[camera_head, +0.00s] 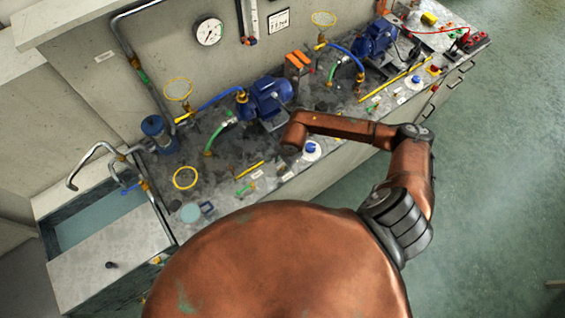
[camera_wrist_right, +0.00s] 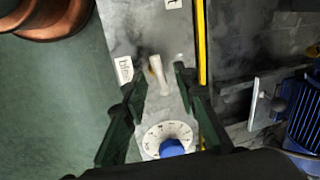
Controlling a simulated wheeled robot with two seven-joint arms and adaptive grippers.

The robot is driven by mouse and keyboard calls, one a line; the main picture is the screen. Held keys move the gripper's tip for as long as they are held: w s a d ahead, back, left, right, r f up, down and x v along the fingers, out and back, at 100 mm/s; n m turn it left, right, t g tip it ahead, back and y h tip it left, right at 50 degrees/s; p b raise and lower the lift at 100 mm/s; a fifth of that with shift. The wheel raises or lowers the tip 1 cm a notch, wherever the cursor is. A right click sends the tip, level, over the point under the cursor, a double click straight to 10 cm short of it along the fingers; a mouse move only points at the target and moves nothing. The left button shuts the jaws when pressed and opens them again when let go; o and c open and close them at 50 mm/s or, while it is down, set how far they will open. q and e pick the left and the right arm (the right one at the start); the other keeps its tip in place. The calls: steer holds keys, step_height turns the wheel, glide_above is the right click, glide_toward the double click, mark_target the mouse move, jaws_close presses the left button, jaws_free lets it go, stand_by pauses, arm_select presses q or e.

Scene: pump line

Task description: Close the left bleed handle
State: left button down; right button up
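The bleed handle (camera_wrist_right: 157,72) shows in the right wrist view as a short pale lever with a brassy spot at its side. A white label beginning "bl" (camera_wrist_right: 124,70) lies left of it. My right gripper (camera_wrist_right: 160,84) is open, its two dark green fingers apart on either side of the lever. I cannot tell whether either finger touches it. In the head view my right wrist (camera_head: 293,136) hangs over the bench in front of the left blue pump (camera_head: 268,97); its fingers are hidden there. My left gripper is not in view.
A white dial with a blue knob (camera_wrist_right: 171,147) sits close to the lever, by the finger bases. A yellow bar (camera_wrist_right: 202,40) runs along the right. The grey bench carries a second blue pump (camera_head: 376,38), hoses and a sink (camera_head: 100,215). Open floor lies right.

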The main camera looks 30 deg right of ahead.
jaws_close()
stand_by(0.4)
steer(key=shift+m+b, duration=0.4)
steer(key=shift+m, duration=0.3)
jaws_free()
